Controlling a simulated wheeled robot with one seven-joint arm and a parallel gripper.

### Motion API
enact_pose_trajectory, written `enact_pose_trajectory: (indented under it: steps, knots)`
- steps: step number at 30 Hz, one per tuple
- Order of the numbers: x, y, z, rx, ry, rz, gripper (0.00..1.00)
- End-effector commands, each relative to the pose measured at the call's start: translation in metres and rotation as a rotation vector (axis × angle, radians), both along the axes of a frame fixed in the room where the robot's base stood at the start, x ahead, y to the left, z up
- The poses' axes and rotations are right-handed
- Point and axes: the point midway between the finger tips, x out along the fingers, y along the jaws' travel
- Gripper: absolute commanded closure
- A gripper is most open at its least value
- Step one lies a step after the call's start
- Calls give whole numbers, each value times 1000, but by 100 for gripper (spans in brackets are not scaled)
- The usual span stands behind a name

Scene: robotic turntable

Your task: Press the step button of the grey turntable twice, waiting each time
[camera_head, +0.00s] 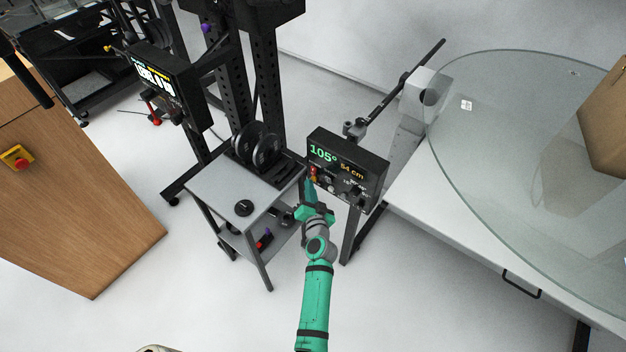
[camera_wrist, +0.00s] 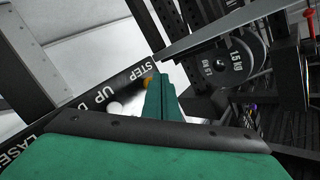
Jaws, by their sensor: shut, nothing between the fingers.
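The turntable's control panel (camera_head: 372,178) is a black box on a post at the middle of the head view. Its display reads 105° in green and 54 cm in orange. In the wrist view the panel's face (camera_wrist: 75,108) carries white STEP and UP labels. The orange step button (camera_wrist: 148,82) sits by the STEP label, partly hidden by my fingers. My gripper (camera_head: 309,186) is shut and empty, its tip at the panel's left side. In the wrist view the fingertips (camera_wrist: 157,88) overlap the button's edge; I cannot tell whether they touch it. The turntable's round glass plate (camera_head: 490,160) stands at the right.
A brown box (camera_head: 606,122) stands on the plate. A grey cart (camera_head: 214,192) with black weight discs (camera_head: 258,148) stands close left of my gripper, beside a black rack (camera_head: 268,70). A wooden counter (camera_head: 70,200) is farther left.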

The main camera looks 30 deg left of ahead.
Motion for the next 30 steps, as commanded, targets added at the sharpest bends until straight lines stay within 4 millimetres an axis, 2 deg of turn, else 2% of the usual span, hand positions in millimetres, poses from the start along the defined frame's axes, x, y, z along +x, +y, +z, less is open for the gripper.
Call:
enact_pose_trajectory:
  steps: [6, 17, 30]
  knots:
    - [-10, 0, 0, 0, 0, 0, 100]
    - [-12, 0, 0, -1, 1, 0, 100]
    - [-49, 3, -1, -2, 0, 0, 100]
